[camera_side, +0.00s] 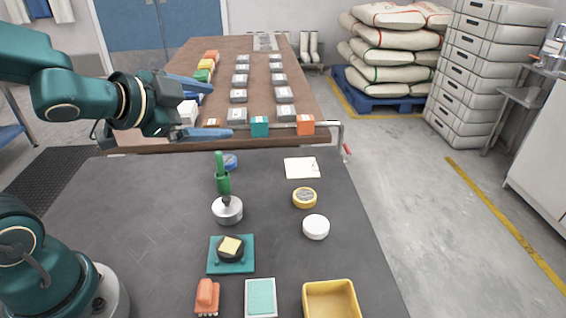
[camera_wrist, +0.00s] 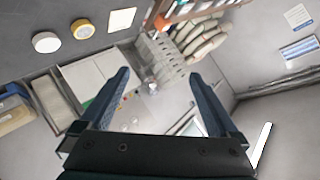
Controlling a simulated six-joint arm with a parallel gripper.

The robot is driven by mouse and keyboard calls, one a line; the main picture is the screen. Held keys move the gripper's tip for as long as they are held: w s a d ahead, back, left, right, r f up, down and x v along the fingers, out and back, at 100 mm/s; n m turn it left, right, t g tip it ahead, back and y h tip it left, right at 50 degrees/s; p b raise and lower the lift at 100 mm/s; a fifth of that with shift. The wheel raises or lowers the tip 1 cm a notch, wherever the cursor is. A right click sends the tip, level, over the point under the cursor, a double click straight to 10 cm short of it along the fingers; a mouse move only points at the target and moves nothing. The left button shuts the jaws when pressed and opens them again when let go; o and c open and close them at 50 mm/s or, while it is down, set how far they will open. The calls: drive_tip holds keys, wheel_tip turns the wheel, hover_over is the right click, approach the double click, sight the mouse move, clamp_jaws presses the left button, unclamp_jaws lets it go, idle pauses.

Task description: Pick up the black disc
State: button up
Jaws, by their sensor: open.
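A black disc (camera_side: 230,254) with a pale yellow square on top sits on a flat teal square base (camera_side: 217,266), on the dark work table in the side view. It cannot be made out in the wrist view. My gripper (camera_side: 222,109) is high at the upper left, well above and behind the disc, with its two blue fingers spread apart. In the wrist view my gripper (camera_wrist: 158,76) is open with nothing between its fingers.
Around the disc stand a silver tamper (camera_side: 228,211), a white round puck (camera_side: 316,228), a yellow ring (camera_side: 304,198), an orange brush (camera_side: 207,297), a pale teal tray (camera_side: 260,298) and a yellow bin (camera_side: 331,300). The table's left side is clear.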

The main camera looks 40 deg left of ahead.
sight(232, 246)
drive_tip(key=d+f+m+g+h, duration=0.1)
drive_tip(key=f+m+h, duration=0.1)
drive_tip(key=f, duration=0.1)
drive_tip(key=d+f+m+g+h, duration=0.1)
drive_tip(key=f+m+h, duration=0.1)
drive_tip(key=f, duration=0.1)
drive_tip(key=s+f+m+g+h, duration=0.1)
drive_tip(key=f+h, duration=0.1)
drive_tip(key=f, duration=0.2)
drive_tip(key=shift+d+m, duration=0.4)
drive_tip(key=s+f+g+h, duration=0.1)
drive_tip(key=s+f+h, duration=0.1)
drive_tip(key=s, duration=0.1)
drive_tip(key=s+d+f+g+h, duration=0.1)
drive_tip(key=s+f+h, duration=0.1)
drive_tip(key=s+d+f+n+g+h, duration=0.1)
drive_tip(key=s+f, duration=0.1)
drive_tip(key=s, duration=0.1)
drive_tip(key=shift+s+f+h, duration=0.25)
drive_tip(key=shift+s+h, duration=0.05)
drive_tip(key=shift+h, duration=0.1)
drive_tip(key=shift+s+a+f+n, duration=0.25)
drive_tip(key=shift+f+n, duration=0.15)
drive_tip(key=shift+n, duration=0.1)
drive_tip(key=shift+x, duration=2.55)
drive_tip(key=shift+w+a, duration=0.1)
drive_tip(key=shift+a, duration=0.05)
drive_tip(key=c, duration=1.5)
drive_tip(key=shift+r, duration=0.15)
